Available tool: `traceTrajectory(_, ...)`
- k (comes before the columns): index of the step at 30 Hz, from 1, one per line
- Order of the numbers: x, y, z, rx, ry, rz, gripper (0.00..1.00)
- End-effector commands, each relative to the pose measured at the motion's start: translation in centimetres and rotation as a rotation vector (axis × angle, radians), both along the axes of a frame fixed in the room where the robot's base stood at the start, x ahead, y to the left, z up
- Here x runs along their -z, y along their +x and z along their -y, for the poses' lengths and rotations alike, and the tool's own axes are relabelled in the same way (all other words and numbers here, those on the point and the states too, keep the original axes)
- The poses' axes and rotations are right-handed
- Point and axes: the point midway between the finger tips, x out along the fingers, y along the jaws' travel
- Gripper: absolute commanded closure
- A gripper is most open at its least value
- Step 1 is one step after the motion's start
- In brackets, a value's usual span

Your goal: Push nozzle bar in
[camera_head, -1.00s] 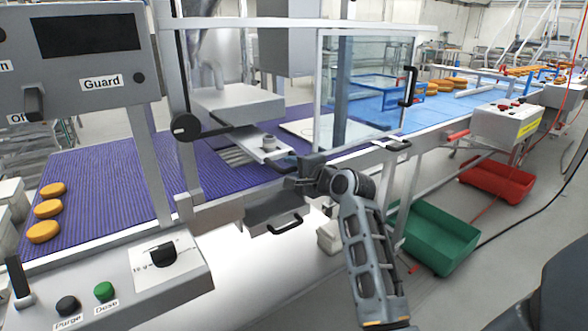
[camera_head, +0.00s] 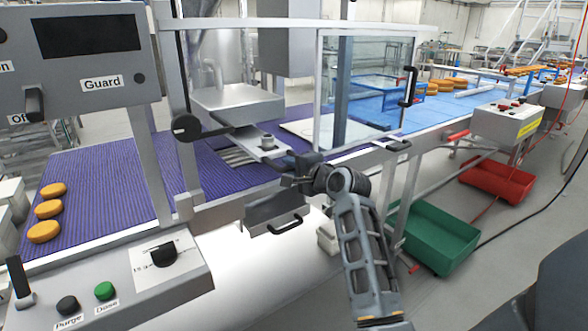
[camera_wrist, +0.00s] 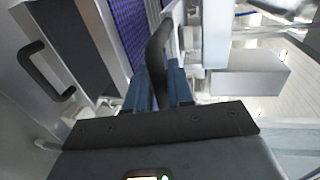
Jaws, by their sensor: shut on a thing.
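The nozzle bar (camera_head: 258,143) is a flat grey metal piece with a round fitting on top. It lies over the purple belt, inside the frame behind the machine's front rail. My gripper (camera_head: 290,178) is at the bar's near right end, in front of the rail. In the wrist view, my gripper (camera_wrist: 160,88) has its blue fingers shut on a curved black handle (camera_wrist: 159,48). This appears to be the bar's handle; in the head view my gripper hides it. The bar's inner end is hidden under the grey hopper block (camera_head: 238,102).
A drawer-like tray (camera_head: 262,217) with a black handle juts out below my gripper. Orange rounds (camera_head: 46,209) lie on the purple belt (camera_head: 95,185). A green crate (camera_head: 440,240) is on the floor at right.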

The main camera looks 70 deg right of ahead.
Motion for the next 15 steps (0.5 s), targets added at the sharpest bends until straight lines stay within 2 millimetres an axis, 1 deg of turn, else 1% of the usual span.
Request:
traceTrajectory(5,-0.1,2.7,1.7,0.001,0.002,0.002,1.0)
traceTrajectory(15,0.1,9.3,5.7,-0.001,0.002,0.003,1.0)
